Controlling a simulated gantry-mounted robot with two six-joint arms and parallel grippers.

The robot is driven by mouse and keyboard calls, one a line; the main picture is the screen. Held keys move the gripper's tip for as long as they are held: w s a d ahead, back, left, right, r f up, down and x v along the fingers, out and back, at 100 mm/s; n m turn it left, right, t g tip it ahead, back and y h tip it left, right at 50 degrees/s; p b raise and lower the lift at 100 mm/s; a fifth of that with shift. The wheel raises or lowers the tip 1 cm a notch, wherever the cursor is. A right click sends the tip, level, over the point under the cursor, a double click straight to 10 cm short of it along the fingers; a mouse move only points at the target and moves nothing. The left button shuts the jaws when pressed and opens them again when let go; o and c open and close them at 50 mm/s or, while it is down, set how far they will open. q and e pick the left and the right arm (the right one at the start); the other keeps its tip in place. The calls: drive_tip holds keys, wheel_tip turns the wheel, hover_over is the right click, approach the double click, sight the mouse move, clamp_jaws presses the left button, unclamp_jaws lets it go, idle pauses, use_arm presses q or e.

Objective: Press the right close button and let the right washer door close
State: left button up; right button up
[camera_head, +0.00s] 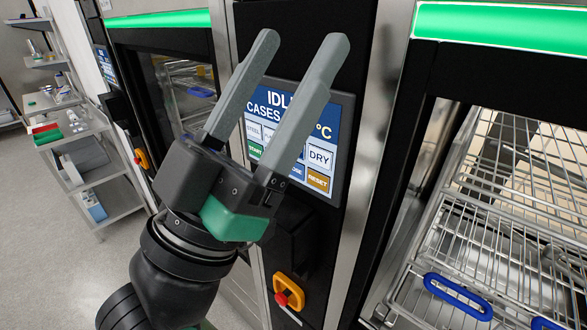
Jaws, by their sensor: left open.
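My left gripper (298,45) is open and empty, its two grey fingers pointing up in front of the control screen (345,125) between the two washers. The fingers hide much of the screen; whether they touch it I cannot tell. "IDLE", "DRY" (320,156) and an orange "RESET" button (317,180) are readable. A small blue button (297,171) beside it is partly covered and its label is unclear. The right washer (400,190), under a green light strip (505,25), shows an uncovered opening with wire racks (510,230) inside. My right gripper is not in view.
The left washer (122,75) stands beyond, with racks behind its window and a green strip (160,19) above. A red knob on a yellow mount (289,291) sits below the screen. A shelf cart (100,165) stands at far left beside clear floor.

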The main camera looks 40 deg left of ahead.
use_arm(q)
clamp_jaws()
idle(1.7)
